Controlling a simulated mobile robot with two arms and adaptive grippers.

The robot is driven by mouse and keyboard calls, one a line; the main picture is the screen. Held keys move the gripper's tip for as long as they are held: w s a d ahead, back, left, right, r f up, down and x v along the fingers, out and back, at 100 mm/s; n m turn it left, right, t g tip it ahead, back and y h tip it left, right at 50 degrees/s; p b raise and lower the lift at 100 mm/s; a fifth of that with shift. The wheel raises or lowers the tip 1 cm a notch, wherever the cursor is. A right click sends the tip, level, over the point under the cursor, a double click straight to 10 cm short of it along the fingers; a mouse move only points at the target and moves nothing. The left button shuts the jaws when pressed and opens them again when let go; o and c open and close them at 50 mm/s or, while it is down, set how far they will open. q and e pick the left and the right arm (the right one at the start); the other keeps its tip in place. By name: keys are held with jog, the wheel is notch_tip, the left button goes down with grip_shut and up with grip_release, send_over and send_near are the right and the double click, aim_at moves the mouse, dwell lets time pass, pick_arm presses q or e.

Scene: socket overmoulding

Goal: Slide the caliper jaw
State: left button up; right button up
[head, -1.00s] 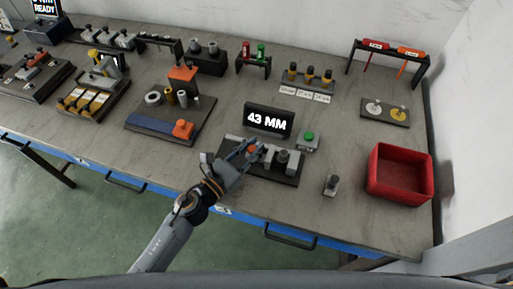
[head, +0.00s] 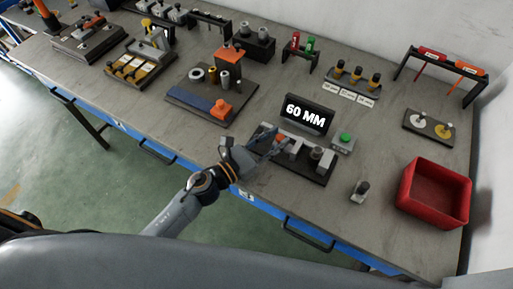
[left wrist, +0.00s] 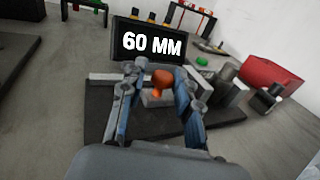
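The caliper gauge (head: 318,177) is a dark base near the table's front edge, with light jaw blocks and a dark round part (head: 316,153) between them. Its display (head: 306,113) reads 60 MM, also in the left wrist view (left wrist: 152,43). The sliding jaw carries an orange knob (left wrist: 162,82). My left gripper (head: 278,143) is over the gauge's left end. In the left wrist view its fingers (left wrist: 158,92) stand apart on either side of the knob, with a gap visible on the left; contact on the right is unclear. My right gripper is not in view.
A green button box (head: 343,141) stands behind the gauge's right end. A small grey-black part (head: 360,191) and a red bin (head: 434,193) are to the right. A fixture with a blue bar and orange block (head: 203,108) lies left. Bare table surrounds the small part.

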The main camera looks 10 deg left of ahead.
pick_arm(q)
jog(key=v, duration=1)
jog(key=shift+s+a, duration=0.2)
jog(key=shift+a, duration=0.1)
